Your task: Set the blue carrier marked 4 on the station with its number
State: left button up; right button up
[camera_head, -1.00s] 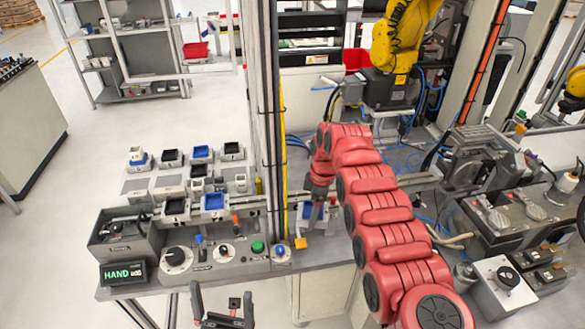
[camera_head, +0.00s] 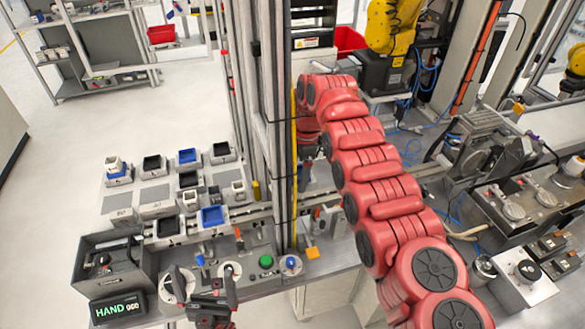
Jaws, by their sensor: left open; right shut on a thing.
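My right arm (camera_head: 350,150) reaches up to the back beside the metal post. Its gripper is hidden behind the arm and post, and no held carrier can be made out. My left gripper (camera_head: 203,284) is open and empty, low over the front of the control panel. Blue carriers stand on the left side: one at the back (camera_head: 187,157), one in the front row (camera_head: 212,216), and a blue one with a white cup (camera_head: 117,172). Flat grey station plates (camera_head: 155,195) lie bare among them. The numbers on carriers and plates are too small to read.
Black-topped carriers (camera_head: 152,164) stand among the blue ones. A grey bin (camera_head: 108,262) and a HAND display (camera_head: 117,307) are at front left. The metal post (camera_head: 262,130) rises between the carriers and my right arm. Machine fixtures (camera_head: 500,200) fill the right side.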

jog(key=shift+s+d+f, duration=0.2)
jog(key=shift+f, duration=0.3)
notch_tip(320, 180, down, 4)
jog(key=shift+a+f, duration=0.1)
jog(key=shift+w+f+b, duration=0.1)
jog(key=shift+f+b, duration=0.45)
jog(key=shift+b, duration=0.45)
jog(key=shift+f+b, duration=0.15)
jog(key=shift+b, duration=0.15)
jog(key=shift+a, duration=0.1)
jog(key=shift+a+b, duration=0.15)
jog(key=shift+b, duration=0.2)
